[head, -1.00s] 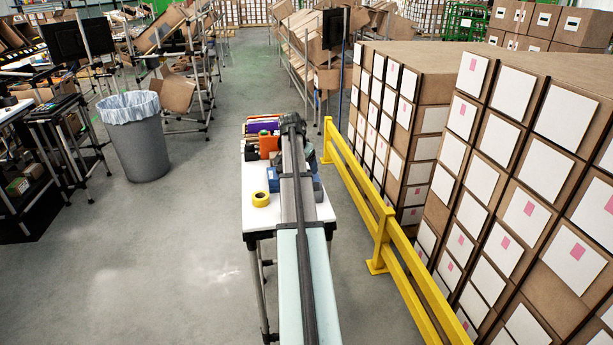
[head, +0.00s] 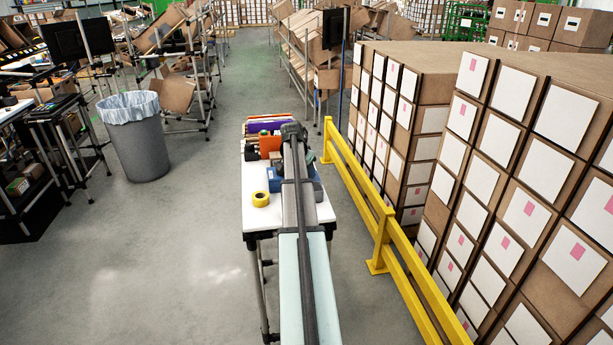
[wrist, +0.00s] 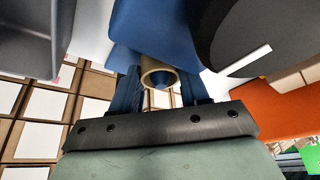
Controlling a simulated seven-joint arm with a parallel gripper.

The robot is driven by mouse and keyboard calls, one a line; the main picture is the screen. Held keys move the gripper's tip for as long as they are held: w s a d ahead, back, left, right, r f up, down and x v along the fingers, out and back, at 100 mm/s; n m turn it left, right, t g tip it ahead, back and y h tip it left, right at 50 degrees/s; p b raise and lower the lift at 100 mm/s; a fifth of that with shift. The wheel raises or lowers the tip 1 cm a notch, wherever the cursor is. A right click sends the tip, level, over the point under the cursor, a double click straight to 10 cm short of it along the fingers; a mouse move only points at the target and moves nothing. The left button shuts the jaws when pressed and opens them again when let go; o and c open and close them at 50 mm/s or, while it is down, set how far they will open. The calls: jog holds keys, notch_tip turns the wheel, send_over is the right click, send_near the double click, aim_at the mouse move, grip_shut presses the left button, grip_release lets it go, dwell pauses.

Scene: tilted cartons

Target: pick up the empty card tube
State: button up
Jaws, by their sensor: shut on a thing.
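The card tube (wrist: 147,68) shows end-on in the wrist view as a short tan ring with a blue patch inside its opening. My gripper (wrist: 159,84) has its blue fingers on either side of the tube and is shut on it. A large blue surface is close behind the tube, and I cannot tell whether they touch. In the head view my arm hides both the gripper and the tube, above the white table (head: 258,218).
A yellow tape roll (head: 261,199) lies on the table's near left part. A blue bin (head: 273,180) and an orange item (head: 269,145) are beside my arm. A yellow rail (head: 384,228) and stacked cartons (head: 483,180) stand right; a waste bin (head: 138,140) stands left.

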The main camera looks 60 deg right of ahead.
jog(key=shift+c, duration=1.2)
